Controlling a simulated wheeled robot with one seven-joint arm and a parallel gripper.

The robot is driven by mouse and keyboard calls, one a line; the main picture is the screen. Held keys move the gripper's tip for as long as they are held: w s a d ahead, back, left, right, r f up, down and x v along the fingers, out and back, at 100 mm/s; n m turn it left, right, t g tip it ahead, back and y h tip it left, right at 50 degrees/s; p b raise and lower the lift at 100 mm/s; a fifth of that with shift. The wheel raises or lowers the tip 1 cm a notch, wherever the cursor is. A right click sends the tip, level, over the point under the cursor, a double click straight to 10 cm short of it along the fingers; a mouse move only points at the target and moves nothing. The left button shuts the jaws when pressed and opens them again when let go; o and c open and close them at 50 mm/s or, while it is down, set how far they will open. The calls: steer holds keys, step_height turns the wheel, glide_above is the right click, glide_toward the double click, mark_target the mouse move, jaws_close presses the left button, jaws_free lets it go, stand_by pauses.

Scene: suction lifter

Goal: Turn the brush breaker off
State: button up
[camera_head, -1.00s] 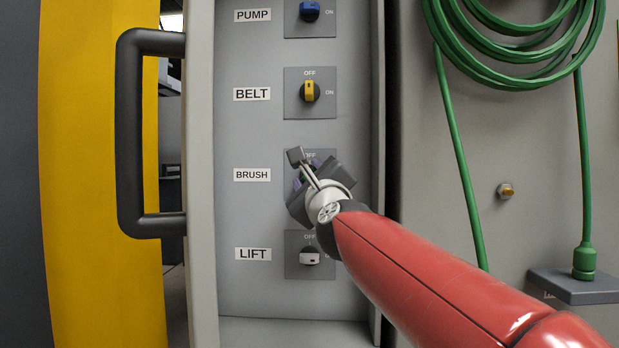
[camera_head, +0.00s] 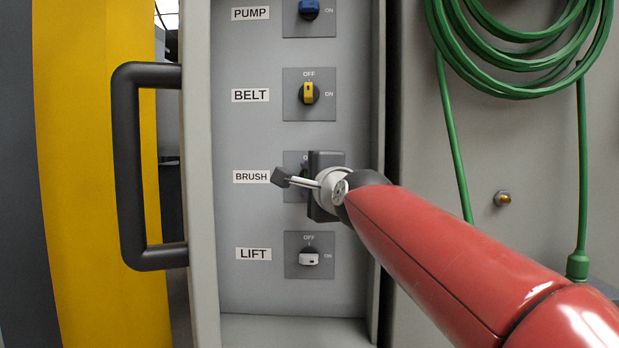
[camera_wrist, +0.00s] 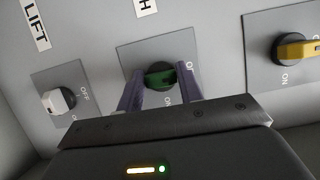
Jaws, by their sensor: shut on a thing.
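The brush breaker has a green handle on a dark round knob (camera_wrist: 160,77), on a grey plate marked OFF and ON. In the wrist view its green handle lies crosswise between my fingers, one end toward the OFF mark. My gripper (camera_wrist: 159,92) has its two purple fingers around the knob and is shut on it. In the head view my wrist stands in front of the BRUSH plate (camera_head: 291,160) and hides most of the knob.
The yellow belt knob (camera_head: 308,92) and blue pump knob (camera_head: 308,10) are above, the white lift knob (camera_head: 309,257) below. A dark door handle (camera_head: 127,165) stands at left. A green hose (camera_head: 455,140) hangs at right.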

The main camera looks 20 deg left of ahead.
stand_by(0.4)
steer(key=o, duration=1)
steer(key=shift+c, duration=0.2)
steer(key=b+v, duration=0.1)
steer(key=v, duration=0.6)
steer(key=shift+s+d, duration=0.2)
steer(key=shift+s, duration=0.15)
